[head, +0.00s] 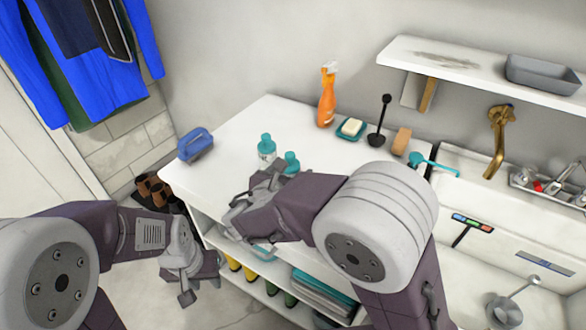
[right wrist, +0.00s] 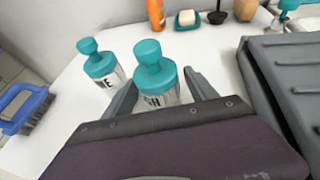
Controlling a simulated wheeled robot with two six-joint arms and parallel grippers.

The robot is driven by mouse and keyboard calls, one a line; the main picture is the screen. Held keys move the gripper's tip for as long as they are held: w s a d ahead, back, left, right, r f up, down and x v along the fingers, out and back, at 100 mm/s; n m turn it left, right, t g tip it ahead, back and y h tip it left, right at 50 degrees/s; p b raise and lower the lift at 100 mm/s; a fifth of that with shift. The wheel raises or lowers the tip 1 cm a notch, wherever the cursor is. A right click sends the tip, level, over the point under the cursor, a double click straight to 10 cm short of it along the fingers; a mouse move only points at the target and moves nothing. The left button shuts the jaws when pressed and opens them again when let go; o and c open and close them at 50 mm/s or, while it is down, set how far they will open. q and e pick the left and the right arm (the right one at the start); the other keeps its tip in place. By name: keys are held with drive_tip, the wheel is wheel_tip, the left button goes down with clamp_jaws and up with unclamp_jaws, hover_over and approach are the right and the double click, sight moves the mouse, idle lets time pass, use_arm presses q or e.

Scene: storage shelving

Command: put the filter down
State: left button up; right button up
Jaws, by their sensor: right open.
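I cannot make out a filter for certain in either view. My right gripper (head: 238,212) is over the front part of the white counter (head: 225,165). Its fingers (right wrist: 160,98) are spread in the right wrist view, and nothing is clearly held. A teal-capped white bottle (right wrist: 155,72) shows between and beyond the fingers; contact cannot be told. A second such bottle (right wrist: 101,66) stands to its left. In the head view, one bottle (head: 266,147) shows well and the other (head: 291,162) is partly hidden. My left gripper (head: 187,290) hangs left of the counter, its jaws unclear.
A blue brush (head: 195,145) lies at the counter's left end. An orange spray bottle (head: 327,98), a soap dish (head: 351,129) and a dark plunger-like tool (head: 380,120) stand along the back. The sink (head: 480,185) is right. Boots (head: 250,273) stand on the shelf below.

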drive_tip(key=p+v, duration=0.2)
drive_tip(key=v, duration=0.8)
drive_tip(key=shift+r, duration=0.1)
